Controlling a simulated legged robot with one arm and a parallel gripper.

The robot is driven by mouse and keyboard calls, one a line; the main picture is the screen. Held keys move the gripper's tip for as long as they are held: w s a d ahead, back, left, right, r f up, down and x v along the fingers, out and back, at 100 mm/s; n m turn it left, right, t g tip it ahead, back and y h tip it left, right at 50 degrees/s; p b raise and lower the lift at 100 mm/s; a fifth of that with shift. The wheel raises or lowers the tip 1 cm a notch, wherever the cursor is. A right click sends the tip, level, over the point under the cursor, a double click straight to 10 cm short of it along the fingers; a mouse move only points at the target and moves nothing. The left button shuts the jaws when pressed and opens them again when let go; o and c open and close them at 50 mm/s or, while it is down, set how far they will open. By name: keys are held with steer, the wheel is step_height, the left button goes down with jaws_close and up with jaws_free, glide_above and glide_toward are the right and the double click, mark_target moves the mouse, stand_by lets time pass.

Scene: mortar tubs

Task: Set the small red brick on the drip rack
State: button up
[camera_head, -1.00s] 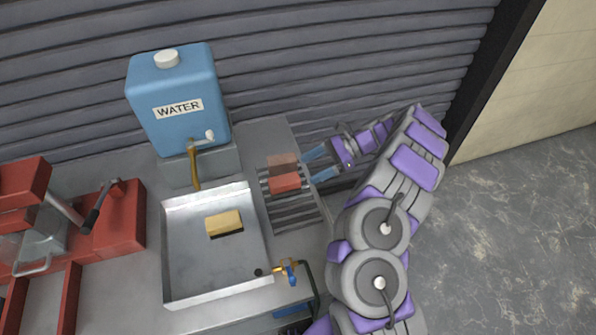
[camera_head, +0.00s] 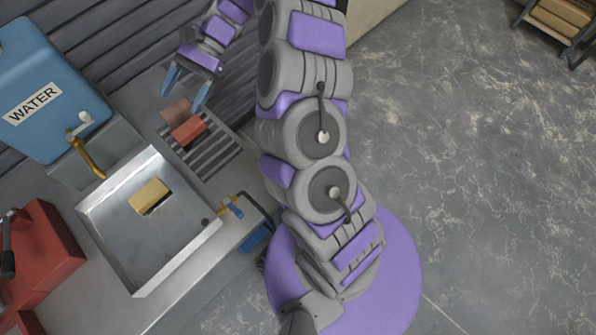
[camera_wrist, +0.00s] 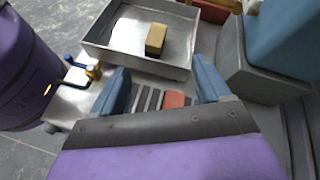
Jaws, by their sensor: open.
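The small red brick (camera_head: 188,130) lies on the slatted drip rack (camera_head: 222,157) at the right of the tray. A duller brownish-red patch (camera_head: 176,111) shows just behind it; I cannot tell whether it is another brick or a reflection. My gripper (camera_head: 184,101) is open and empty, its two blue fingers apart from the brick on its back side. In the wrist view, my gripper (camera_wrist: 160,75) shows spread fingers, with the red brick (camera_wrist: 175,99) and the rack's slats (camera_wrist: 148,99) visible between them.
A metal tray (camera_head: 128,277) holds a tan block (camera_head: 149,195). A blue water tank (camera_head: 48,95) with a tap stands behind it. A brass valve with a blue handle (camera_head: 231,207) is by the tray's front right corner. Red equipment (camera_head: 40,262) stands at left.

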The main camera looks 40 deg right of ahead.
steer(key=s+a+r+n+h, duration=0.1)
steer(key=s+r+n+h, duration=0.25)
steer(key=s, duration=0.45)
steer(key=s+a+r+n+h, duration=0.25)
steer(key=s+r, duration=0.25)
steer(key=s, duration=0.3)
steer(key=s+d+f+n+t+h, duration=0.1)
steer(key=s+d+f+n+h, duration=0.1)
steer(key=s+d, duration=0.4)
steer(key=s+d+f+n+t+h, duration=0.1)
steer(key=s+d, duration=0.5)
steer(key=s, duration=0.6)
steer(key=n+t+h, duration=0.1)
steer(key=h, duration=0.1)
steer(key=shift+f+h, duration=0.35)
steer(key=shift+h, duration=0.05)
